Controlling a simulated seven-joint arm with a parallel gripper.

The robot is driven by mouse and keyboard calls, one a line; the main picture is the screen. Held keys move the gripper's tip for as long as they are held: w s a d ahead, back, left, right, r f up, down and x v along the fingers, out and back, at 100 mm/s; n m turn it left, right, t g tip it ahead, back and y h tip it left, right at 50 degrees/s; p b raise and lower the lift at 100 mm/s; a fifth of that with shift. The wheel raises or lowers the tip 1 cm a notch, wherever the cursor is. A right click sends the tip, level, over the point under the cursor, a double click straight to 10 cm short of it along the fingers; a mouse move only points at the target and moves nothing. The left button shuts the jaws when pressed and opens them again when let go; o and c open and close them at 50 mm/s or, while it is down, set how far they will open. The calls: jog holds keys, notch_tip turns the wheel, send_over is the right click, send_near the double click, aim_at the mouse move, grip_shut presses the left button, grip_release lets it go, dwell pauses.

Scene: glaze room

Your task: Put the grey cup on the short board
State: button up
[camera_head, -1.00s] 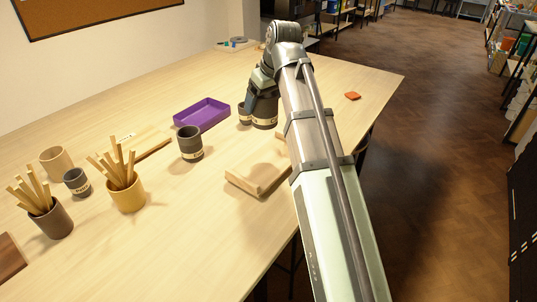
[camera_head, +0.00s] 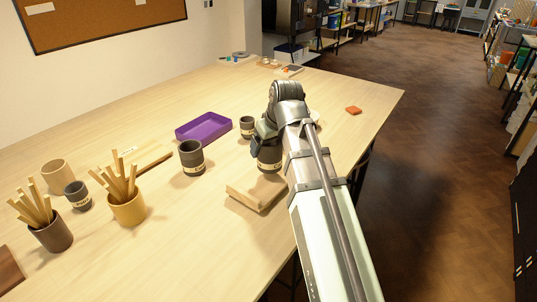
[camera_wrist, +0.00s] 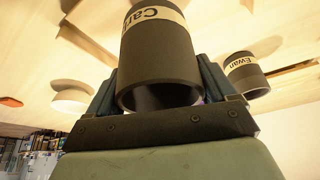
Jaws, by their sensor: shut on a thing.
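My gripper (camera_wrist: 160,90) is shut on a dark grey cup (camera_wrist: 160,52) with a pale name band, partly readable as "Cara". In the head view this cup (camera_head: 269,160) hangs upright below my wrist, at the far edge of the short board (camera_head: 252,194), a thick pale wooden block. I cannot tell whether the cup's base touches the board. My fingers are partly hidden by the arm in the head view; the wrist view shows one on each side of the cup.
Another grey cup (camera_head: 191,158) stands to the left, a smaller one (camera_head: 247,127) behind. A purple tray (camera_head: 204,127), a longer board (camera_head: 150,160) and stick-filled cups (camera_head: 127,208) lie further left. An orange piece (camera_head: 353,110) is at the right. Table in front of the board is clear.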

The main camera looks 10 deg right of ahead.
jog(key=shift+f, duration=1.6)
jog(key=shift+f, duration=0.1)
jog(key=o, duration=1)
jog(key=shift+o, duration=0.2)
jog(key=v, duration=1.2)
